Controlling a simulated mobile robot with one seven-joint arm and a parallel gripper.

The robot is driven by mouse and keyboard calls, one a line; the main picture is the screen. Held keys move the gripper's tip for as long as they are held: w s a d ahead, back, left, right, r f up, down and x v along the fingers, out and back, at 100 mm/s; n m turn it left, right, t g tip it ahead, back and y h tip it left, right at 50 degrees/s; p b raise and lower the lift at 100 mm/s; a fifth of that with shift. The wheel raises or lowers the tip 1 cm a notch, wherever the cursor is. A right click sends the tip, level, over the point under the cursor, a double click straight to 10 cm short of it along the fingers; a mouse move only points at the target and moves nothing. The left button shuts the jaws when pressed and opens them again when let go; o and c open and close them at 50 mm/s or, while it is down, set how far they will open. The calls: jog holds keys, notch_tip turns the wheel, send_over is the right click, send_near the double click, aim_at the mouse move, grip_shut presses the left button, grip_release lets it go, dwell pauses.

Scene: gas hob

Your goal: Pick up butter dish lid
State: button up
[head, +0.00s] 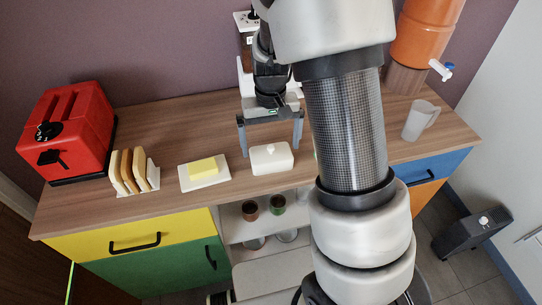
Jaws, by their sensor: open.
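The butter dish lid (271,158) is a white, rounded rectangular cover with a small knob on top. It sits on the wooden counter, right of the butter. The yellow butter (203,167) lies on a white dish (190,182) to the left of the lid. My gripper (271,148) is open, with its two grey fingers spread and pointing down above or just behind the lid. It holds nothing. The exact gap between the fingers and the lid cannot be told from this view.
A red toaster (70,125) and a rack of toast slices (132,172) stand at the left. A frosted jug (420,120) and an orange dispenser (425,30) stand at the right. Open shelves with cups lie below the counter's front edge. The counter behind the butter is clear.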

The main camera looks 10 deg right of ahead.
aim_at(271, 146)
notch_tip(271, 146, down, 5)
jog(key=shift+r, duration=0.2)
jog(key=shift+c, duration=0.4)
jog(key=shift+w, duration=0.1)
jog(key=c, duration=0.8)
jog(key=shift+r, duration=0.1)
notch_tip(271, 146, up, 10)
jog(key=shift+f+p, duration=0.1)
jog(key=shift+p, duration=0.25)
